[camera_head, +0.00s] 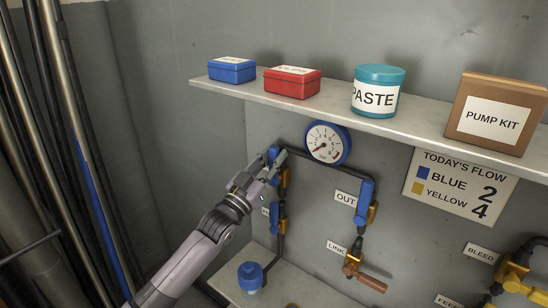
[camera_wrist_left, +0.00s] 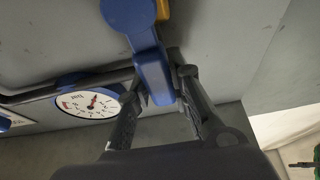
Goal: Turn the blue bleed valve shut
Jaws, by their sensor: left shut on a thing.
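My left gripper (camera_head: 273,165) is at the upper left of the wall piping, left of the gauge. In the left wrist view its fingers (camera_wrist_left: 160,92) stand on both sides of a blue valve handle (camera_wrist_left: 150,62) and are shut on it. In the head view the gripper partly covers this handle (camera_head: 273,152), with a brass valve body (camera_head: 284,178) beside it. A small label (camera_head: 265,211) below is mostly hidden, so I cannot read which valve this is. A BLEED label (camera_head: 481,253) is at the lower right, by another brass valve (camera_head: 514,277). My right gripper is out of view.
A round gauge (camera_head: 327,143) is close to the right of my gripper. A shelf (camera_head: 300,103) above holds blue and red boxes, a paste jar (camera_head: 378,91) and a carton (camera_head: 497,113). OUT (camera_head: 345,198) and LINK valves are further right. Upright pipes (camera_head: 75,130) stand left.

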